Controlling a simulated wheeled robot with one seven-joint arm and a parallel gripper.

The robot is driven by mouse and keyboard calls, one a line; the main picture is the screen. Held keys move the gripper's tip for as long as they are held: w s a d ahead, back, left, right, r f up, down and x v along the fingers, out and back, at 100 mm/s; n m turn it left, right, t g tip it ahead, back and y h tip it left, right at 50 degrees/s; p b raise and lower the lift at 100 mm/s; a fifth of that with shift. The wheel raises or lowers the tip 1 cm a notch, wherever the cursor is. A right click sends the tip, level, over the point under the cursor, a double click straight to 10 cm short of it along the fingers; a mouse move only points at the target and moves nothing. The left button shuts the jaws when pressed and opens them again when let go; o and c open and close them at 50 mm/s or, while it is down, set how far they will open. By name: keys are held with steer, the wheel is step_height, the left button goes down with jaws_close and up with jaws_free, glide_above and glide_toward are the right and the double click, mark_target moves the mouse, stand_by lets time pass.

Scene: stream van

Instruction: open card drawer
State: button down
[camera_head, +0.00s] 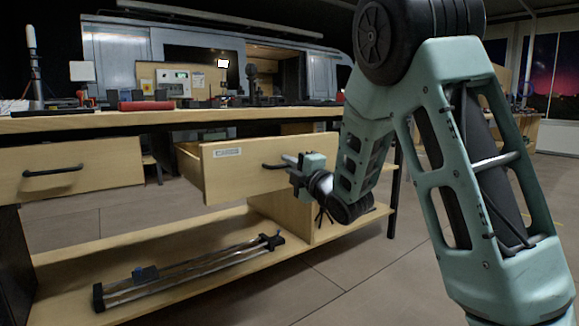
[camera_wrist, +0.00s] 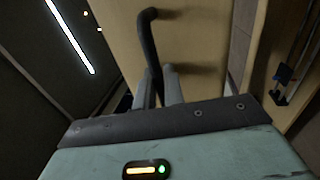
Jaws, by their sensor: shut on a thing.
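A light wooden drawer (camera_head: 240,172) with a white label (camera_head: 227,153) on its front stands pulled out from under the workbench. The label's text is too small to read. Its black handle (camera_wrist: 149,40) crosses between my fingers in the wrist view. My gripper (camera_head: 290,160) is at the drawer's front and shut on this handle. The wrist view shows my gripper's fingertips (camera_wrist: 160,80) on both sides of the bar. The drawer's inside is mostly hidden behind its front.
A second wooden drawer (camera_head: 80,172) with a black handle (camera_head: 52,171) is at the left, flush under the worktop (camera_head: 60,124). A rail-like device (camera_head: 190,270) lies on the lower shelf (camera_head: 110,245). Floor in front of the bench is clear.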

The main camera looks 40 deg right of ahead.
steer(key=c, duration=1.9)
jaws_free()
steer(key=shift+s+d+f+b, duration=0.1)
steer(key=shift+s+f+b, duration=0.3)
steer(key=shift+s+b, duration=1.3)
steer(key=shift+s+f+b, duration=0.4)
steer(key=shift+s+b, duration=0.65)
steer(key=shift+s, duration=1.2)
steer(key=shift+s+d+f+b, duration=0.1)
steer(key=shift+s+f+b, duration=0.3)
steer(key=shift+s+b, duration=1.3)
steer(key=shift+s+a+p, duration=0.1)
steer(key=shift+s+p, duration=0.1)
steer(key=shift+p, duration=0.2)
